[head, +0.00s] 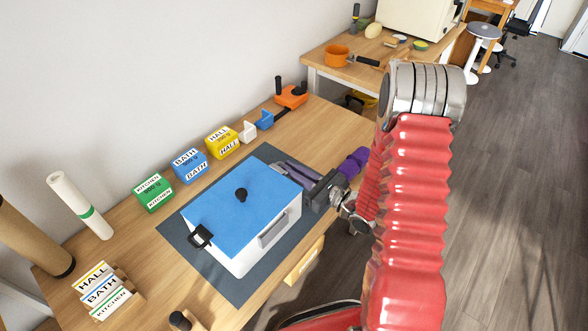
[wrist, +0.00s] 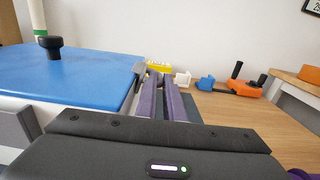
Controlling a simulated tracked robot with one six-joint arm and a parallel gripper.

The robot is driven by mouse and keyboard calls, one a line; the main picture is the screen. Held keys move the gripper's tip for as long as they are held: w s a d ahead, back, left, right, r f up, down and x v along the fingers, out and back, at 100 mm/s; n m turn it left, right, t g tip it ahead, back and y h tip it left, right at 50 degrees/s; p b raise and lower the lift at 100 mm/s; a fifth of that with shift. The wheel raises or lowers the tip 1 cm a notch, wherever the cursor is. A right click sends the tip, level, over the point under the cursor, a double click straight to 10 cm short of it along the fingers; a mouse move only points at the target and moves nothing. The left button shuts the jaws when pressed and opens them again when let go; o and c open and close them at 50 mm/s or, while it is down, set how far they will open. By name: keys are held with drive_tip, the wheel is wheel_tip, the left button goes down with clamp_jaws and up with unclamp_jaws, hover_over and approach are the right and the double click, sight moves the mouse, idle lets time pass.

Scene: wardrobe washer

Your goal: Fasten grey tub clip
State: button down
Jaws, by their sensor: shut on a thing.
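The light grey tub (head: 290,221) stands on a dark mat, with a blue lid (head: 235,205) and black knob lying flat on it. A black clip (head: 201,235) shows at the lid's left end. In the wrist view a grey clip (wrist: 138,75) shows at the lid's right edge, beside my fingertips. My gripper (head: 284,168) reaches in from the right with its purple fingers along the tub's right end. In the wrist view the fingers (wrist: 163,85) are close together, shut on what seems to be this clip; the grip itself is mostly hidden.
Green (head: 154,193), blue (head: 190,166) and yellow (head: 221,142) labelled boxes line the wall behind the tub. A white piece, a blue piece and an orange tool (head: 291,96) stand farther right. Labelled cards (head: 101,290) stand at front left. A second table (head: 345,66) is beyond.

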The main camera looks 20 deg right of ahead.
drive_tip(key=c, duration=2.2)
unclamp_jaws()
drive_tip(key=shift+o, duration=0.2)
drive_tip(key=v, duration=1.4)
